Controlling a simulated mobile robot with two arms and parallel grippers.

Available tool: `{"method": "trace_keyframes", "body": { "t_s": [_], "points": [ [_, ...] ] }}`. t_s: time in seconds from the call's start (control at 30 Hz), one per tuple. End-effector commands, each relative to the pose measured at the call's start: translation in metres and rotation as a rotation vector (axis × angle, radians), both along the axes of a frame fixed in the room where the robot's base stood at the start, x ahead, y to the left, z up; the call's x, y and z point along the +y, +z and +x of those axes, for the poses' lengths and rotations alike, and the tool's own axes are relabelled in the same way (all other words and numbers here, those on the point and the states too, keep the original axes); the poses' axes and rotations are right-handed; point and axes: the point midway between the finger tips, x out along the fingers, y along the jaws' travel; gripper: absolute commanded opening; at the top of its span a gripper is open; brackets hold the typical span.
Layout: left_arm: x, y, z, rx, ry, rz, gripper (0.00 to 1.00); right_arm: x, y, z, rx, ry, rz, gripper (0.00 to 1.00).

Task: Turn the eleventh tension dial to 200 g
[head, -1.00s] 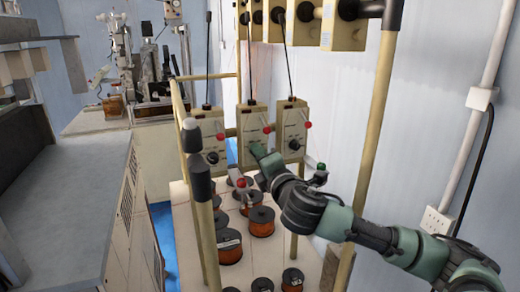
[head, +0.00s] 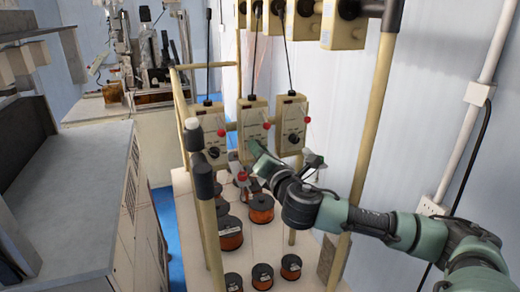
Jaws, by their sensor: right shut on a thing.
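Three beige tension boxes stand in a row on the wooden frame: left (head: 207,126), middle (head: 254,117) and right (head: 292,112). Each has a red-tipped lever at its side. The left box's black dial (head: 213,152) and the right box's black dial (head: 293,138) show. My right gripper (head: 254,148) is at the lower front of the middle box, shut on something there. It covers that box's dial, so dial, pointer and scale cannot be read. I cannot tell from the picture which box is the eleventh. My left gripper is not in view.
Copper wire spools (head: 229,232) stand on the pale board below the boxes. A wooden post (head: 370,140) rises at right, near my right arm. More beige boxes (head: 343,25) hang above. A grey bench (head: 75,190) is at left.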

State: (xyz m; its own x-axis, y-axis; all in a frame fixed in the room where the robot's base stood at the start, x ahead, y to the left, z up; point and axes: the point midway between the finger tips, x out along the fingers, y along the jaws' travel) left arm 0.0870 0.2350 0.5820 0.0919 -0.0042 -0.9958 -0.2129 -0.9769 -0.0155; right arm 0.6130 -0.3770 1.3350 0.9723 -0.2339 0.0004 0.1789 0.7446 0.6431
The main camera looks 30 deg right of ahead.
Motion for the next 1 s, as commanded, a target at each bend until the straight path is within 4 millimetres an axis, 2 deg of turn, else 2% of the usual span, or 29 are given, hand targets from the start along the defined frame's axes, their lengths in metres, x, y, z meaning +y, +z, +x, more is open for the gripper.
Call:
{"method": "trace_keyframes", "body": {
  "t_s": [0.33,0.37,0.4,0.43,0.77,0.87,1.0],
  "points": [
    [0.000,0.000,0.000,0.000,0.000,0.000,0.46,0.000,-0.001,0.000,0.002,0.000,-0.001,0.00],
    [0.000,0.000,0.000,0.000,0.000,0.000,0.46,0.000,-0.001,0.000,0.002,0.000,-0.001,0.33],
    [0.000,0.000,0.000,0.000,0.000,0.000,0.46,0.000,-0.001,0.000,0.002,0.000,-0.001,0.45],
    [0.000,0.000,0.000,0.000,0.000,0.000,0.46,0.000,-0.001,0.000,0.002,0.000,-0.001,0.47],
    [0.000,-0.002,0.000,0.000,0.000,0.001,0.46,0.001,-0.001,-0.002,0.001,0.001,-0.001,0.47],
    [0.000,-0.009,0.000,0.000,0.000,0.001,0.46,0.003,-0.004,-0.012,0.001,0.002,-0.002,0.47],
    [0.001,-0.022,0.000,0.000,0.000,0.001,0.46,0.009,-0.006,-0.035,0.003,0.003,-0.004,0.47]
  ]
}}
